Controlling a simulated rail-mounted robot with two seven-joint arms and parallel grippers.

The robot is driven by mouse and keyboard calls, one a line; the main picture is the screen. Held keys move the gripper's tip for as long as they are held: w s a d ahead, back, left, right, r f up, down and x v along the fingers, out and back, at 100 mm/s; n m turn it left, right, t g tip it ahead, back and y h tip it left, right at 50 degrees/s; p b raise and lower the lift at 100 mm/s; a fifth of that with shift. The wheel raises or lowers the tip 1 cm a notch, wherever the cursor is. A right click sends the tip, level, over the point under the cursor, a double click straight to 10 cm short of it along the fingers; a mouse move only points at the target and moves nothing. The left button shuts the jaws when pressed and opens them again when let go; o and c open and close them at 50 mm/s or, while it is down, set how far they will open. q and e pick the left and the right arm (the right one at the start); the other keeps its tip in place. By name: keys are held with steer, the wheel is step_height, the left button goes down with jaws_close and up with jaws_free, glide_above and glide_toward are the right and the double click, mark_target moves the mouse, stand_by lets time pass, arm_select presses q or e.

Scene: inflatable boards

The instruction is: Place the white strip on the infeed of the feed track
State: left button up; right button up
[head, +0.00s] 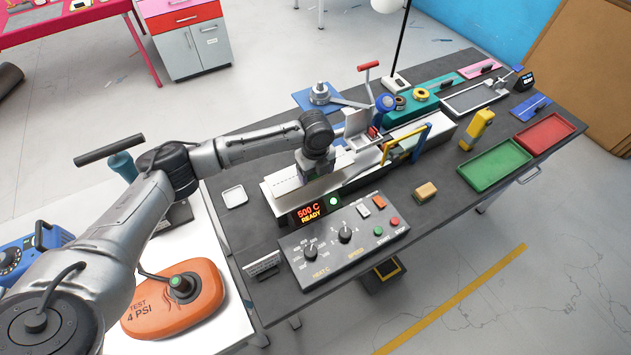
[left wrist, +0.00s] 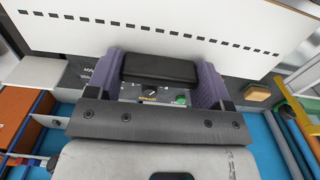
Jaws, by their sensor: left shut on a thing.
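The white strip (head: 287,184) is a pale panel with a row of small dark dashes. In the head view it is at the left end of the feed track (head: 352,172), above the display reading 500 C READY. In the left wrist view the strip (left wrist: 160,22) spans the top of the picture. The arm covers part of the infeed, and I cannot tell whether the strip touches the track. My right gripper is not in view.
A control panel (head: 343,240) with knobs and buttons lies in front of the track. A blue and yellow frame (head: 407,144) stands across the track. Green (head: 495,165) and red (head: 545,136) trays sit at the right. An orange board (head: 172,300) lies on the white table.

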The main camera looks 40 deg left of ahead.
mark_target(316, 177)
arm_select(q)
steer(key=shift+f, duration=2.3)
steer(key=shift+f, duration=0.1)
steer(key=o, duration=1)
steer(key=shift+c, duration=0.2)
step_height(316, 177, up, 12)
steer(key=shift+r+p, duration=0.1)
steer(key=shift+p, duration=0.35)
